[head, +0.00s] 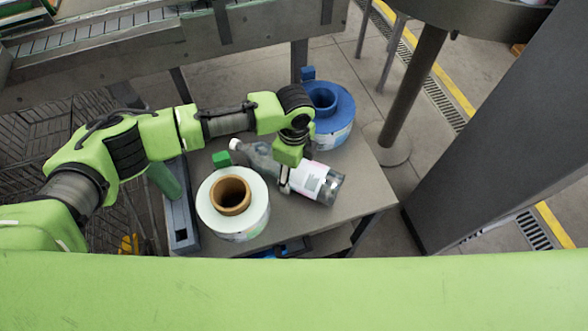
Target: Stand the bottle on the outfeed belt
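My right gripper is not in view.
A white reel (207,202) with a brown core stands close to the bottle's left. A blue reel (343,113) stands behind it. A narrow grey-blue tray (181,226) is at the table's left edge. A thick dark post (490,140) rises at right.

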